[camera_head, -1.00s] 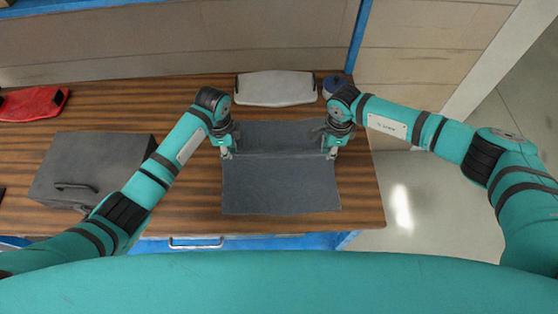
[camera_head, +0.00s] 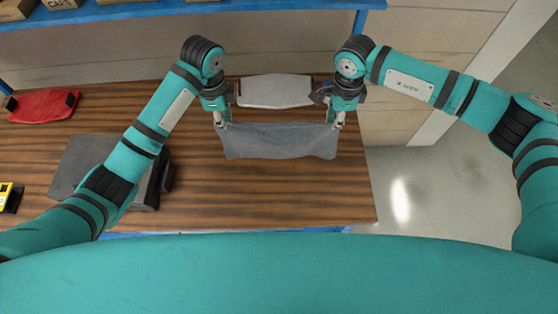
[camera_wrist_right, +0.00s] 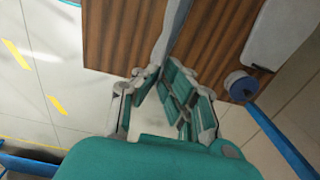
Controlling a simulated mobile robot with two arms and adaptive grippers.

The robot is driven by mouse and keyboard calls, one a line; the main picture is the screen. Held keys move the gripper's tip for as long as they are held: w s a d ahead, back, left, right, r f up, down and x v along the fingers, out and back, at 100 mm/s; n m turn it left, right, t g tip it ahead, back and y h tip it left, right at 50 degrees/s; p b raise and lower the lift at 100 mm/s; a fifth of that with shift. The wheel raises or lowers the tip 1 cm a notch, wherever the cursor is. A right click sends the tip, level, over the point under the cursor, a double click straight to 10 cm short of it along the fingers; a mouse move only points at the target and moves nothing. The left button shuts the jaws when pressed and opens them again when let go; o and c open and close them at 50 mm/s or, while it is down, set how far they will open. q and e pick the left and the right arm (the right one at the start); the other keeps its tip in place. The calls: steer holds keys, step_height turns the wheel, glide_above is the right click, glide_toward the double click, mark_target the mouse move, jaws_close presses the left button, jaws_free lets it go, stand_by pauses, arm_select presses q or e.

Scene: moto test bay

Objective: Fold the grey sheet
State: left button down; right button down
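The grey sheet (camera_head: 278,141) is stretched between my two grippers in the head view. It hangs from its upper corners and looks lifted off the table; whether its lower edge touches the wood I cannot tell. My left gripper (camera_head: 222,125) is shut on its upper left corner. My right gripper (camera_head: 338,125) is shut on its upper right corner. In the right wrist view, the sheet (camera_wrist_right: 166,42) shows as a narrow grey strip running into the fingertips of the right gripper (camera_wrist_right: 158,74).
The wooden table (camera_head: 250,200) is bare in front of the sheet. A pale panel (camera_head: 275,91) lies behind it. A round blue-grey item (camera_wrist_right: 240,85) stands near the panel. A dark grey case (camera_head: 82,165) and a red item (camera_head: 43,105) are left. A blue shelf (camera_head: 180,10) crosses the back.

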arm_select(q)
steer(key=shift+r, duration=0.65)
arm_select(e)
steer(key=shift+r, duration=0.7)
